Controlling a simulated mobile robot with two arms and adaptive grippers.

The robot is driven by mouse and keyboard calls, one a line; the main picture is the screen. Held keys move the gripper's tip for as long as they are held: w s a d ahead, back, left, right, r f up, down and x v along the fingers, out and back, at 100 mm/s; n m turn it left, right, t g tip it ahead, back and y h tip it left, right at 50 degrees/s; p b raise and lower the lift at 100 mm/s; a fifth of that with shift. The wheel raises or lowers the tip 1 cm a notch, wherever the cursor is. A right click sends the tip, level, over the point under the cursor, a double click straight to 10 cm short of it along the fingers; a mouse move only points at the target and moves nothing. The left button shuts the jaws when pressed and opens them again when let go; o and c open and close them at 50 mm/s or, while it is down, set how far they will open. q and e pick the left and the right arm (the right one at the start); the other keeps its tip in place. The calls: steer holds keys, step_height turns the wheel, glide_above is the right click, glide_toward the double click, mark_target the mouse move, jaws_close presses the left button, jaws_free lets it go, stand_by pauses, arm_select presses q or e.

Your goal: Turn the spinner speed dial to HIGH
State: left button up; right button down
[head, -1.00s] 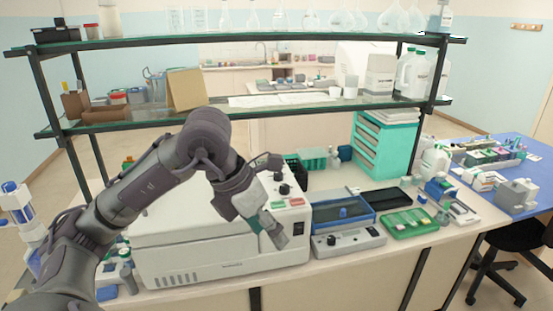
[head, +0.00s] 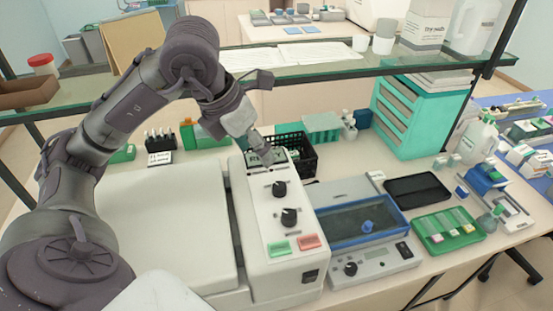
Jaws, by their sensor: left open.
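The spinner is a big white machine (head: 165,220) with a raised control panel on its right side. The panel carries two black dials, an upper one (head: 279,188) and a lower one (head: 289,217), with a green button (head: 279,247) and a red button (head: 309,241) below them. The markings are too small to read, so I cannot tell which dial sets speed or where it points. My left gripper (head: 264,116) is open and empty, above the panel's far end, with its lower finger over the small display (head: 267,158). It looks apart from both dials. My right gripper is out of view.
A blue-rimmed bath unit (head: 362,224) with its own black knob (head: 351,269) stands to the right. A black basket (head: 296,153) is behind the panel. A glass shelf (head: 330,66) runs behind my arm. A green slide tray (head: 447,229) lies farther right.

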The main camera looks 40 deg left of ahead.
mark_target(279, 186)
arm_select(q)
steer(key=p+x, duration=0.1)
steer(key=x, duration=0.3)
steer(key=p+x, duration=0.1)
steer(key=x, duration=0.3)
steer(key=p+x, duration=0.1)
steer(key=x, duration=0.3)
steer(key=shift+d+f, duration=0.25)
steer(key=shift+d, duration=0.05)
steer(key=shift+w+f, duration=0.2)
steer(key=shift+f, duration=0.2)
steer(key=shift+c, duration=0.2)
steer(key=c, duration=1.1)
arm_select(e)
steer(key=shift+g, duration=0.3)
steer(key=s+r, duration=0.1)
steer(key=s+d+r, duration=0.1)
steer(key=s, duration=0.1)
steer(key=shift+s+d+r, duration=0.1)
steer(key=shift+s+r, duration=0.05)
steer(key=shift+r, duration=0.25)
